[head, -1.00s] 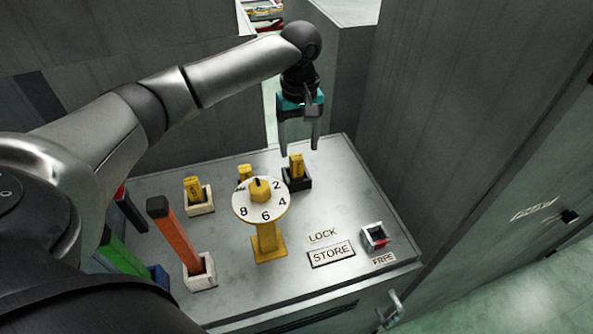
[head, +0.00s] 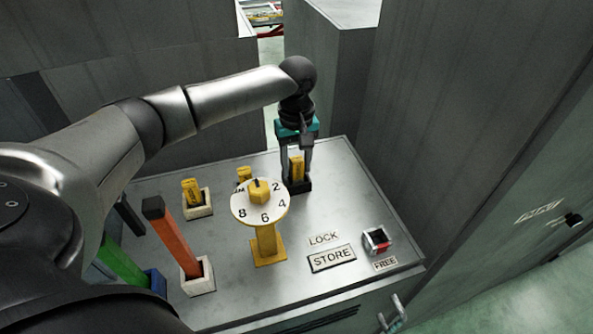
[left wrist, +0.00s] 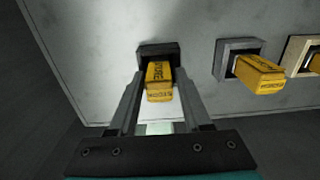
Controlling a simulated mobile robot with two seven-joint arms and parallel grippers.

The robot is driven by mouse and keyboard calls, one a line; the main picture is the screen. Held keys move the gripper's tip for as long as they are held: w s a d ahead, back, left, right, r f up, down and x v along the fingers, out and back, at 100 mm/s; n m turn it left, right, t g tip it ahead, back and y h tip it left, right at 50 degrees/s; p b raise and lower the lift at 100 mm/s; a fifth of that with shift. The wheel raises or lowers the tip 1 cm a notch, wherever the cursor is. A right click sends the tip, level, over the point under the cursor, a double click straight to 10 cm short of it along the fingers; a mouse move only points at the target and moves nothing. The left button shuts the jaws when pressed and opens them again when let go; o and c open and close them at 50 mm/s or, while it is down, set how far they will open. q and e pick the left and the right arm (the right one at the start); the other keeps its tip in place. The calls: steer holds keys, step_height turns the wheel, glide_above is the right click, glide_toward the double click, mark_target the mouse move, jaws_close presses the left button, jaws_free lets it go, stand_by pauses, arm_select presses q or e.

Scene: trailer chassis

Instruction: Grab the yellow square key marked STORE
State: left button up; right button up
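A yellow square key (head: 298,168) stands upright in a black socket (head: 299,186) at the back of the metal console. In the left wrist view this key (left wrist: 159,83) shows dark lettering that seems to read STORE, in its dark socket (left wrist: 158,48). My left gripper (head: 296,180) points down over it, one finger on each side. In the left wrist view the fingers (left wrist: 159,76) are apart, with a gap visible beside the key. My right gripper is in neither view.
Two other yellow keys (head: 193,191) (head: 244,174) stand in sockets to the left. A numbered dial (head: 260,203) on a yellow post is in front. An orange bar (head: 172,238) stands left.

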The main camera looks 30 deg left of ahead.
arm_select(q)
jaws_close()
stand_by(0.4)
